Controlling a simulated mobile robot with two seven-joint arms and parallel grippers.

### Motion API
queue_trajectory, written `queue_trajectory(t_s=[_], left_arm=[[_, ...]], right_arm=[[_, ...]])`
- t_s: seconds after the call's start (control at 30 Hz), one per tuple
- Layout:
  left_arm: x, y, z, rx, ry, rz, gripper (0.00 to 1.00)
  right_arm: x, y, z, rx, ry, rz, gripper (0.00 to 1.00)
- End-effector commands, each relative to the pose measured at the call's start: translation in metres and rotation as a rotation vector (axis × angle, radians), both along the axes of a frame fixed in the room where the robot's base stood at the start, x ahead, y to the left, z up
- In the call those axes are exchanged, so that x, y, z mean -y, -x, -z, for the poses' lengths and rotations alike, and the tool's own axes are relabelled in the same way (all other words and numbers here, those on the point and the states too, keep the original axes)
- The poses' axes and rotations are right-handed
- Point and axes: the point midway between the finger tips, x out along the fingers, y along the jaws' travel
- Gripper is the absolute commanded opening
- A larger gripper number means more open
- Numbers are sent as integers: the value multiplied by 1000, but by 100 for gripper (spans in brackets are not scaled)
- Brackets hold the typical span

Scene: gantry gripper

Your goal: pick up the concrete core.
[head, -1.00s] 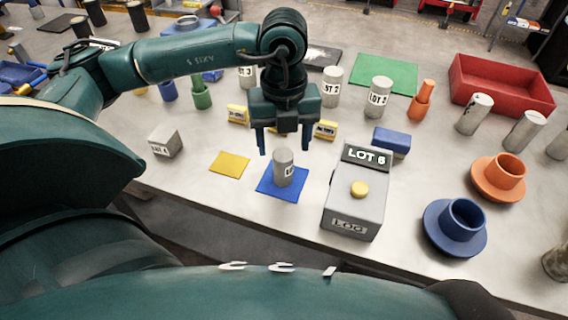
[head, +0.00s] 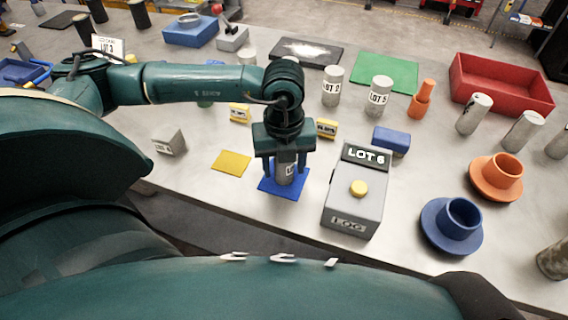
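A grey concrete core (head: 285,170) with a white label stands upright on a blue square mat (head: 286,192) near the table's front edge. My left gripper (head: 285,179) points down over it, with one finger on each side of the core. The fingers look apart, with a small gap to the core's sides. The gripper body hides the core's top. My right gripper is not in view.
A grey box (head: 345,212) with a yellow button and a LOT 6 display stands just right of the mat. A yellow mat (head: 231,163) lies to the left. Labelled cores (head: 332,86) and small yellow blocks (head: 327,128) stand behind. A blue cup and saucer (head: 452,226) are at right.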

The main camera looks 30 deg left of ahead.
Motion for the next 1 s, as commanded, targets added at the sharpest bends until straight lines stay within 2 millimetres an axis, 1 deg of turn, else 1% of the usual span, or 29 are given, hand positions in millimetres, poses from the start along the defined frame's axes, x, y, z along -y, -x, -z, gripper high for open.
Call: queue_trajectory(t_s=[0.03, 0.07, 0.6, 0.77, 0.83, 0.93, 1.0], left_arm=[[0, 0, 0, 0, 0, 0, 48], [0, 0, 0, 0, 0, 0, 45], [0, 0, -1, 1, 1, 0, 2], [0, 0, -2, 2, 1, 0, 2], [1, -1, -6, 3, 2, 0, 2], [0, -1, -19, 6, 2, 0, 2], [0, -2, -33, 7, 2, 1, 2]], right_arm=[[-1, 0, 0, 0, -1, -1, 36], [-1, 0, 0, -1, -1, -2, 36], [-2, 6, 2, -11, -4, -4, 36], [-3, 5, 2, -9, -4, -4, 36], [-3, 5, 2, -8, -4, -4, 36], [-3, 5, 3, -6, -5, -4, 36], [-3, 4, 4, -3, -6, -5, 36]])
